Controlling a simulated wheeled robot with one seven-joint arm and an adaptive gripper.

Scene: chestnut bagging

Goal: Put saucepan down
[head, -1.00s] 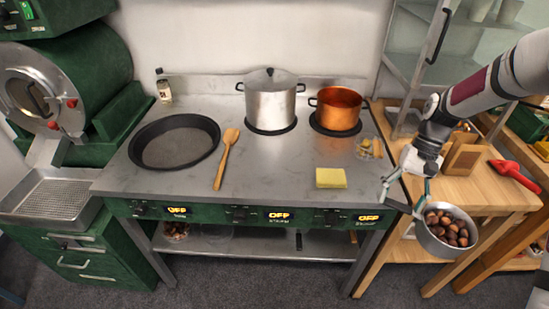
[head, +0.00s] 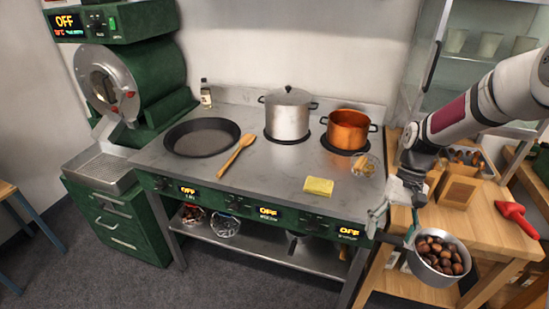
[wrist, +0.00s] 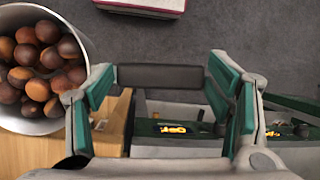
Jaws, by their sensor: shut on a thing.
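The saucepan (head: 434,280) is a grey metal pan full of brown chestnuts (head: 438,253). In the head view it is held upright in front of the wooden table at the right, beyond the stove counter's front right corner. In the wrist view the saucepan (wrist: 36,126) shows at the upper left, cut off by the frame edge, beside the left finger. My gripper's fingers (wrist: 160,85) stand apart with a dark bar between them.
The stove counter (head: 285,175) holds a black frying pan (head: 202,139), wooden spoon (head: 238,155), steel pot (head: 288,118), copper pot (head: 347,131), yellow sponge (head: 318,186) and a small glass bowl (head: 364,166). Bare counter lies around the sponge. The wooden table (head: 480,225) carries a red scoop (head: 517,217).

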